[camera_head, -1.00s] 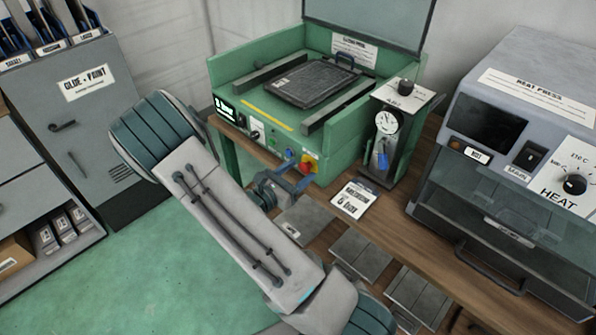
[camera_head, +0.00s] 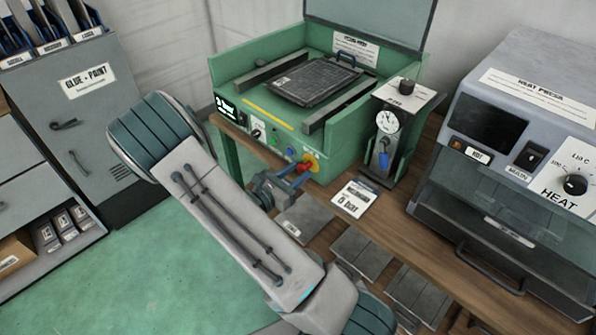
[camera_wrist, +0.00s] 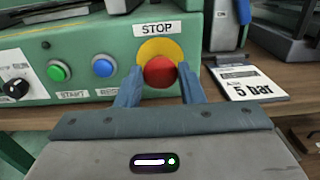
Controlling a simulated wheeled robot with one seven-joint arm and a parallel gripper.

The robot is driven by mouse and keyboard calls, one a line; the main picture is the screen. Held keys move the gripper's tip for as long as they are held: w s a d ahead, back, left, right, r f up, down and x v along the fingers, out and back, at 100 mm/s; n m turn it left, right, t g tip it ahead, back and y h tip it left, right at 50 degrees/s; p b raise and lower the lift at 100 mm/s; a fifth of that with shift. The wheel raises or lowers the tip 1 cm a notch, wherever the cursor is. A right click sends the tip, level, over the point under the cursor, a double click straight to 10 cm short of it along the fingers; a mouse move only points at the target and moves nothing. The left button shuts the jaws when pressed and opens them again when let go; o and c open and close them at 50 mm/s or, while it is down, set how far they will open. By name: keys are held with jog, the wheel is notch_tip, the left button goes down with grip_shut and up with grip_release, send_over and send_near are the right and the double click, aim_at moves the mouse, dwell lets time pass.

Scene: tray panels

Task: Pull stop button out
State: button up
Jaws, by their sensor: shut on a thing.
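The red stop button (camera_wrist: 160,72) sits in front of a round yellow plate (camera_wrist: 158,46) under the STOP label on the green machine's front panel. It also shows in the head view (camera_head: 304,167), partly covered by my gripper. My gripper (camera_wrist: 161,80) is shut on the red button, with one blue finger on its left side and one on its right. The fingers also show in the head view (camera_head: 296,176), at the panel's right end. How far the button stands out from the plate is hard to tell.
A green start button (camera_wrist: 58,71) and a blue reset button (camera_wrist: 103,66) are left of my fingers, with a black knob (camera_wrist: 14,88). A "5 bar" card (camera_wrist: 248,84) lies on the bench to the right. A gauge stand (camera_head: 388,130) is close by.

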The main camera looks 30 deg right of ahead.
jog(key=o, duration=1)
jog(key=shift+a, duration=0.15)
jog(key=v, duration=1.4)
jog(key=shift+b, duration=0.4)
jog(key=shift+r, duration=0.1)
jog(key=s+d+r+m+g+y+p, duration=0.2)
jog(key=s+d+r+m+g+y, duration=0.4)
jog(key=s+r+m+g+y, duration=0.5)
jog(key=a+r+m+t+y, duration=0.1)
jog(key=r+m+t+y, duration=0.1)
jog(key=m, duration=0.1)
jog(key=s+a+r+m+t+y+p, duration=0.1)
jog(key=r+m+t+y, duration=0.1)
jog(key=r+m+t, duration=0.1)
jog(key=s+a+r+m+t+y+p, duration=0.1)
jog(key=a+r+m+t+y, duration=0.1)
jog(key=m, duration=0.3)
jog(key=shift+r+t, duration=0.3)
jog(key=shift+r, duration=0.15)
